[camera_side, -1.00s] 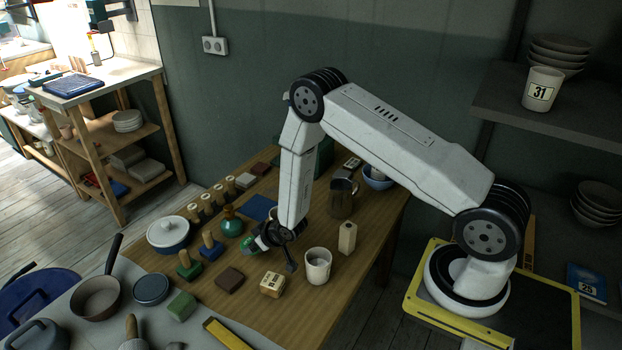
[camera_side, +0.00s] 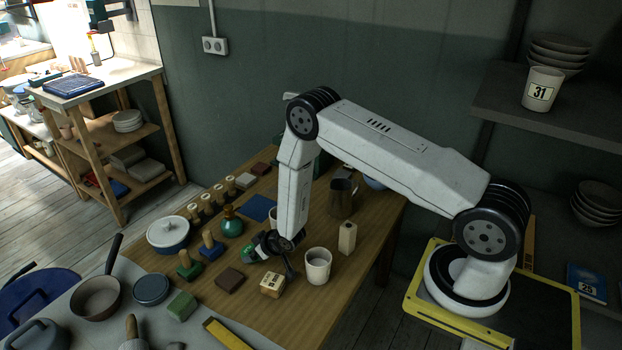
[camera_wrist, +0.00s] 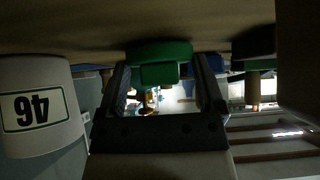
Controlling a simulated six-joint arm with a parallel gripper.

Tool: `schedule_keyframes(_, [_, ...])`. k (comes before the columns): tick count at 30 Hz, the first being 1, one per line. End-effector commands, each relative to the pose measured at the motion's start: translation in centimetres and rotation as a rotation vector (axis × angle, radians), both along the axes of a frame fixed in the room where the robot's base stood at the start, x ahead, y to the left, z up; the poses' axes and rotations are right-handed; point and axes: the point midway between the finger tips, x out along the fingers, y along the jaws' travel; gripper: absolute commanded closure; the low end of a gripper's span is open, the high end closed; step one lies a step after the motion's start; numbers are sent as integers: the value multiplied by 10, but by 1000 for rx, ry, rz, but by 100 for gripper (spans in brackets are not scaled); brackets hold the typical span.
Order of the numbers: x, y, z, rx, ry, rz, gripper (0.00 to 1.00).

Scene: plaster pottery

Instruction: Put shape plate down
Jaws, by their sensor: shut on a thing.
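My gripper (camera_side: 254,251) is low over the wooden table, its jaws pointing left. It is shut on a green piece (camera_side: 248,254), which I take to be the shape plate. In the wrist view the green piece (camera_wrist: 160,66) shows between the two fingers of my gripper (camera_wrist: 163,82), close to the brown tabletop, which fills the top of that view. Its lower part shows a flat block face under a rounded edge. I cannot tell whether it touches the table. The fingers and wrist hide part of it in the side view.
Near the gripper stand a teal flask (camera_side: 231,221), green stamp (camera_side: 189,265), blue stamp (camera_side: 211,246), brown block (camera_side: 230,278), light wooden block (camera_side: 272,285) and white cup (camera_side: 317,266).

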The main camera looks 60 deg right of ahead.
Motion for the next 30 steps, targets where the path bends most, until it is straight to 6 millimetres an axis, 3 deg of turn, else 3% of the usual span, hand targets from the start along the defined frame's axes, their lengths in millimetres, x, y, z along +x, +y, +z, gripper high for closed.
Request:
schedule_keyframes(3, [0,0,-3,0,0,0,72])
schedule_keyframes(4, [0,0,-3,0,1,0,7])
schedule_keyframes(5, [0,0,-3,0,1,0,0])
schedule_keyframes(19, [-2,0,3,0,0,0,0])
schedule_keyframes(30, [-24,0,25,1,1,-1,0])
